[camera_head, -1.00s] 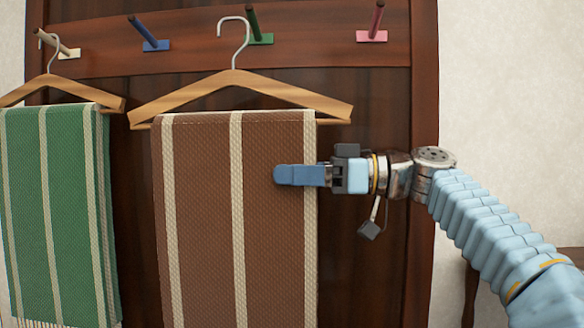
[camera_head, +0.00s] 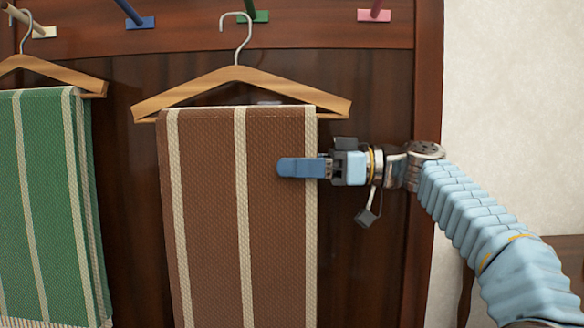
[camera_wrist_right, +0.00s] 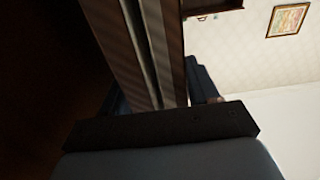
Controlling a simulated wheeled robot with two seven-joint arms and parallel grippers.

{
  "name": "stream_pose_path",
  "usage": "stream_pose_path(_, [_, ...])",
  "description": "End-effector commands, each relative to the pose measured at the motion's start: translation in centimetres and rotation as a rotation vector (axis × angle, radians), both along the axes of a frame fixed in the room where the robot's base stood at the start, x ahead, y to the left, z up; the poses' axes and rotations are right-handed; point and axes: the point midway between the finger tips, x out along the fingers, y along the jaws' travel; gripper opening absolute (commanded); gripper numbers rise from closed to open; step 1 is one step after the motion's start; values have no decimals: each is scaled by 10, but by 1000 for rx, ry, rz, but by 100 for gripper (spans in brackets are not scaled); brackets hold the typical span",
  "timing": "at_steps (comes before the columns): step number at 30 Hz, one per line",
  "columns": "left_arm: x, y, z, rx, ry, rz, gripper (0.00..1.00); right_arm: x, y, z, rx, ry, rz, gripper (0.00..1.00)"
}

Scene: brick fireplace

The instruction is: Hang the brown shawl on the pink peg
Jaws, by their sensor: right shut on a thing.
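The brown shawl (camera_head: 275,230) with cream stripes hangs over a wooden hanger (camera_head: 300,95). The hanger's metal hook (camera_head: 247,38) rises left of the green peg and looks clear of it. The pink peg (camera_head: 374,14) is at the upper right, cut by the top edge, with nothing on it. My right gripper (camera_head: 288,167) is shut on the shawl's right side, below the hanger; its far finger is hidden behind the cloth. The shawl (camera_wrist_right: 150,50) also shows between the fingers in the right wrist view. My left gripper is not in view.
A green striped shawl (camera_head: 45,190) hangs on a hanger at the left, its hook by the cream peg (camera_head: 44,31). A blue peg (camera_head: 138,20) and the green peg (camera_head: 254,16) stand between. A pale wall (camera_head: 510,100) lies right of the dark wood panel.

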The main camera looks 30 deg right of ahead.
Motion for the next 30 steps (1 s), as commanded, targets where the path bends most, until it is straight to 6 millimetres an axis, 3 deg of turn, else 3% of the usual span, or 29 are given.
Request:
stream_pose_path(8, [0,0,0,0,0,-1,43,0,-3,-2,2,-1,-2,0])
stream_pose_path(9, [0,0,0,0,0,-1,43,1,-3,-3,0,2,-2,64])
stream_pose_path(13, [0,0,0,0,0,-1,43,1,-3,-3,0,2,-2,84])
stream_pose_path(23, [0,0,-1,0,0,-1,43,0,-5,-3,1,2,-3,85])
stream_pose_path(30, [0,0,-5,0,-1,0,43,-21,-41,-4,0,1,-7,85])
